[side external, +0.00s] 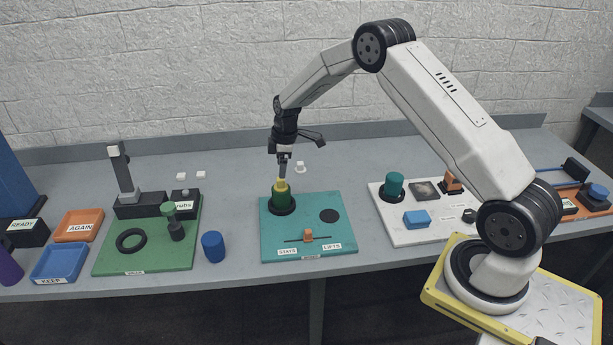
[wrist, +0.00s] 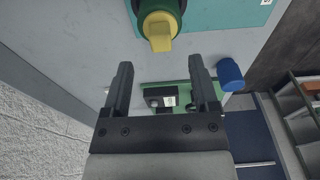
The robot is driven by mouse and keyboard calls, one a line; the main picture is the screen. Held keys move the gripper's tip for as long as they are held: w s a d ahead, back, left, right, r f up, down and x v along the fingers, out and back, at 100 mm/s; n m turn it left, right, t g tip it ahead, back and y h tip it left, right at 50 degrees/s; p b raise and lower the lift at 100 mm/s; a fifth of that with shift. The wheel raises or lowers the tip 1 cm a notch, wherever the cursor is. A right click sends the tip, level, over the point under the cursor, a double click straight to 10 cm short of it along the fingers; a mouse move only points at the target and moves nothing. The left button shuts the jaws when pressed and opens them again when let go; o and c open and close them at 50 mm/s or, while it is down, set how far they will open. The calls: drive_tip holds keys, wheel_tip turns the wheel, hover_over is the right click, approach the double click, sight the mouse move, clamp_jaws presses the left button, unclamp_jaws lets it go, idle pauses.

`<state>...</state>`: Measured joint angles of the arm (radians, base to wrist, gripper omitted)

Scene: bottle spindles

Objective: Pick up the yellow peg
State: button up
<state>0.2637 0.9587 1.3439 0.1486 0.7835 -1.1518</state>
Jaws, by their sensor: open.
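The yellow peg (side external: 282,186) stands upright in a dark green bottle-like holder (side external: 284,200) on the left of the teal board. My gripper (side external: 284,174) points down just above the peg, and its tips are hard to tell apart from the peg top in the side view. In the wrist view the yellow peg (wrist: 160,33) and its green holder (wrist: 170,6) lie beyond the fingertips, about centred between them. My gripper (wrist: 161,64) is open there, with nothing between its fingers.
The teal board (side external: 340,235) also has a black round spot and a slider labelled STAYS and LIFTS. A blue cylinder (side external: 212,246) stands left of it, beside a green board (side external: 150,258) with a post and ring. A white board (side external: 415,232) with several parts lies right.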

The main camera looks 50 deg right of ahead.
sight(281, 183)
drive_tip(key=shift+w+a+f, duration=0.1)
drive_tip(key=shift+f, duration=1.2)
drive_tip(key=shift+w+a+f, duration=0.1)
drive_tip(key=shift+f, duration=1.2)
drive_tip(key=shift+c, duration=0.2)
clamp_jaws()
